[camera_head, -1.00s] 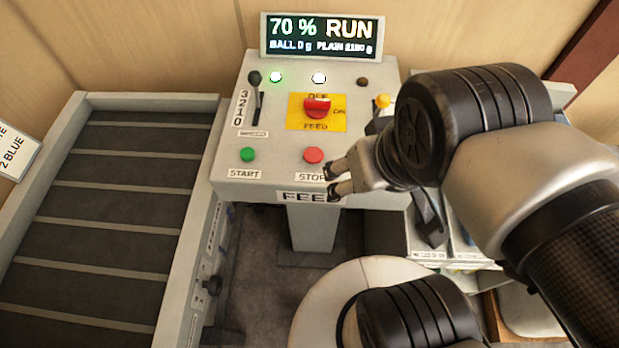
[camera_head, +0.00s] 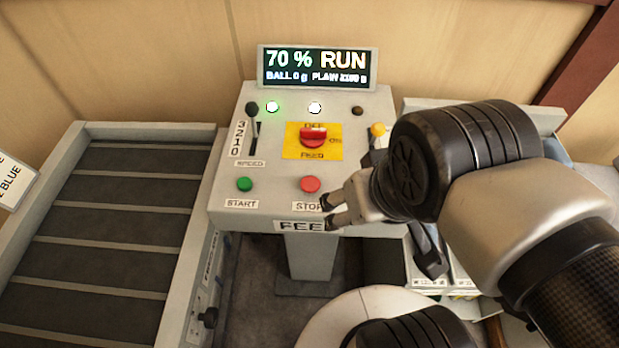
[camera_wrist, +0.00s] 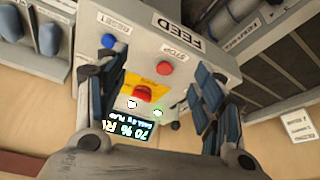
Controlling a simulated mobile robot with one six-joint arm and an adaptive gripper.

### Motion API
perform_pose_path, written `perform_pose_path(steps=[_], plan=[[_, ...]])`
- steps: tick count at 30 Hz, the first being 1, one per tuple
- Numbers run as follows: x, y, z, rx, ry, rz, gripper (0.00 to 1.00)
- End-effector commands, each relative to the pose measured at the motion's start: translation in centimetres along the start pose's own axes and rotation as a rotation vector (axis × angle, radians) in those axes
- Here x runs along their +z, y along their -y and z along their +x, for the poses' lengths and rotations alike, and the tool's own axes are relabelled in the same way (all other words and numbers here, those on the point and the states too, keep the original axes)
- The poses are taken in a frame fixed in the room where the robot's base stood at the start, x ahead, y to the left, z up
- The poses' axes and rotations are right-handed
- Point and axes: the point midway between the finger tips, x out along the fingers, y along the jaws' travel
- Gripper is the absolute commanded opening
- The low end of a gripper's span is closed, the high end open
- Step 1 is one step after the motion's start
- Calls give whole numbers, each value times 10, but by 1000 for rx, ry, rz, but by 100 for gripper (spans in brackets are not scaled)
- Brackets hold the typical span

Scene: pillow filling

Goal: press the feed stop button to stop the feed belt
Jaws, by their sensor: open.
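The red feed stop button (camera_head: 310,184) sits on the front of the grey control panel (camera_head: 262,208), above a STOP label. In the wrist view the stop button (camera_wrist: 164,68) shows between my finger pads, beyond them. My gripper (camera_head: 331,210) is at the panel's front right edge, just right of and below the button in the head view. My gripper (camera_wrist: 150,88) is open and empty. I cannot tell its exact distance from the panel. The feed belt (camera_head: 110,225) lies at the left. The display (camera_head: 318,68) reads 70 % RUN.
A green START button (camera_head: 244,184) is left of the stop button. A red rotary switch (camera_head: 313,136) on a yellow plate and a speed lever (camera_head: 252,115) are behind. A blue RESET button (camera_wrist: 108,41) is near my left finger in the wrist view.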

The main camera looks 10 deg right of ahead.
Motion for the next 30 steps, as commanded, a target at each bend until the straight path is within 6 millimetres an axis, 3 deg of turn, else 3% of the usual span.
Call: perform_pose_path(steps=[9,30], plan=[[0,0,0,0,0,0,62],[0,0,0,0,0,0,15]])
